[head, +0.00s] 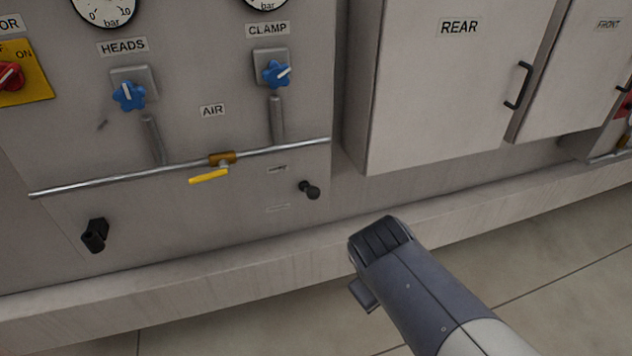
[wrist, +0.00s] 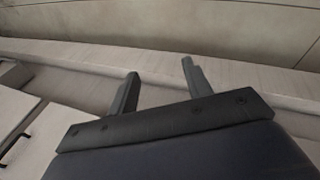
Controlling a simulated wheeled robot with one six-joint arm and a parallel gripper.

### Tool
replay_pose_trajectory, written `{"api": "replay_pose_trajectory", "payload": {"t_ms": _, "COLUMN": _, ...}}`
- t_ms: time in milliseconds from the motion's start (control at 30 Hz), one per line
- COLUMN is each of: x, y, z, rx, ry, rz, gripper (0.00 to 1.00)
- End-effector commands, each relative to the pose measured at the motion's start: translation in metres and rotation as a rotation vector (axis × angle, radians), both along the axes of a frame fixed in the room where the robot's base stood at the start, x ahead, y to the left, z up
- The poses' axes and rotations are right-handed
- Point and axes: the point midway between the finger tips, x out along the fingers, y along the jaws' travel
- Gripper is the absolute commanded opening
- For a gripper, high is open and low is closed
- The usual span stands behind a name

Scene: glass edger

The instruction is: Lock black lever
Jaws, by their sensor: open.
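A small black lever with a round knob (head: 309,190) sticks out of the grey panel below the pipe in the head view. Two small labels, too faint to read, are above and below it to its left. A second black handle (head: 95,236) sits lower left on the same panel. Neither shows in the wrist view. My gripper (wrist: 158,78) is open and empty in the wrist view, its two fingers apart over the ledge and floor. In the head view my wrist is right of and below the knobbed lever, clear of it; the fingers are hidden there.
A metal pipe (head: 110,180) with a yellow valve handle (head: 209,176) crosses the panel above the black lever. Blue knobs (head: 277,73) sit higher. The REAR cabinet door (head: 440,90) stands right. A pale ledge (head: 200,275) runs below; open floor (head: 560,280) lies in front.

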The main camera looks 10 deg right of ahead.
Motion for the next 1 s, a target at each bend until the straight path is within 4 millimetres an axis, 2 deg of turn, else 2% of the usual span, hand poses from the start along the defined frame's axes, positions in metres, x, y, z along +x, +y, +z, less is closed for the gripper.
{"api": "replay_pose_trajectory", "payload": {"t_ms": 67, "x": 0.022, "y": 0.003, "z": 0.016, "rx": 0.040, "ry": -0.009, "rz": -0.036, "gripper": 0.41}}
{"api": "replay_pose_trajectory", "payload": {"t_ms": 300, "x": 0.097, "y": 0.015, "z": 0.064, "rx": 0.189, "ry": -0.050, "rz": -0.141, "gripper": 0.21}}
{"api": "replay_pose_trajectory", "payload": {"t_ms": 567, "x": 0.180, "y": 0.024, "z": 0.110, "rx": 0.359, "ry": -0.096, "rz": -0.226, "gripper": 0.00}}
{"api": "replay_pose_trajectory", "payload": {"t_ms": 700, "x": 0.220, "y": 0.027, "z": 0.131, "rx": 0.444, "ry": -0.120, "rz": -0.254, "gripper": 0.00}}
{"api": "replay_pose_trajectory", "payload": {"t_ms": 800, "x": 0.243, "y": 0.028, "z": 0.143, "rx": 0.494, "ry": -0.135, "rz": -0.266, "gripper": 0.00}}
{"api": "replay_pose_trajectory", "payload": {"t_ms": 1000, "x": 0.267, "y": 0.029, "z": 0.156, "rx": 0.551, "ry": -0.150, "rz": -0.276, "gripper": 0.00}}
